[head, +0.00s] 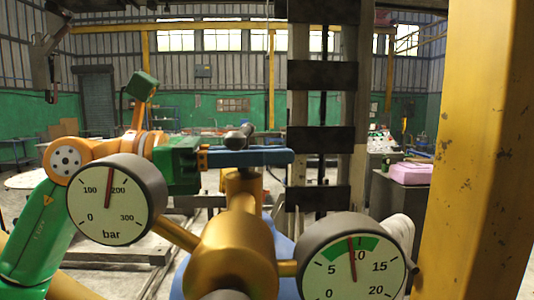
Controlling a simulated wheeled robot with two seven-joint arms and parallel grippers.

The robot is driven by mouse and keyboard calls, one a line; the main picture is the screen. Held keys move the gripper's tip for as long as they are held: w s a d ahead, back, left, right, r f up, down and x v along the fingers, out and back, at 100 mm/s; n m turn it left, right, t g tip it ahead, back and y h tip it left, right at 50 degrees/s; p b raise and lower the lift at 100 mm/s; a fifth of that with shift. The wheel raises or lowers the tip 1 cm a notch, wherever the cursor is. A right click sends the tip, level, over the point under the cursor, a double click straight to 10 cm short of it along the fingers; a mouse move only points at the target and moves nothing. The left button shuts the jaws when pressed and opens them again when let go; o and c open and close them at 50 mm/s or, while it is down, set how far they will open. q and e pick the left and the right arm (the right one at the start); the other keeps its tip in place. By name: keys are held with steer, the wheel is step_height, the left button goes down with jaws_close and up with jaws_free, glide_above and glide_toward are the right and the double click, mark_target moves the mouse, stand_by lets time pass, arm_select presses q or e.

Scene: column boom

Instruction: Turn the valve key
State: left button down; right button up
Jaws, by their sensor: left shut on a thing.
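The valve key (239,136) is a dark grey bar handle at the centre of the head view, above a brass valve body (235,252). My left gripper (270,157), with blue fingers, reaches in from the left at the key's height. It is shut on the key, whose handle shows just above the fingers. The fingers hide the lower part of the key. A round bar gauge (113,205) is on the left of the valve, its red needle between 100 and 200. A second gauge (350,262) is at lower right, its needle near 10 in the green band. My right gripper is not in view.
A thick yellow post (480,150) fills the right side, close by. A dark slatted column (321,136) stands just right of my left fingers. A pink box (410,173) sits on a cabinet behind. The two gauges flank the valve closely.

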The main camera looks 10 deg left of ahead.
arm_select(q)
steer(key=shift+w+n+t, duration=0.1)
steer(key=shift+n+t, duration=0.2)
steer(key=shift+t, duration=0.1)
steer(key=c, duration=0.8)
jaws_free()
steer(key=shift+c, duration=0.2)
steer(key=shift+d, duration=0.1)
steer(key=b+v, duration=0.2)
steer(key=v, duration=0.5)
steer(key=shift+r, duration=0.1)
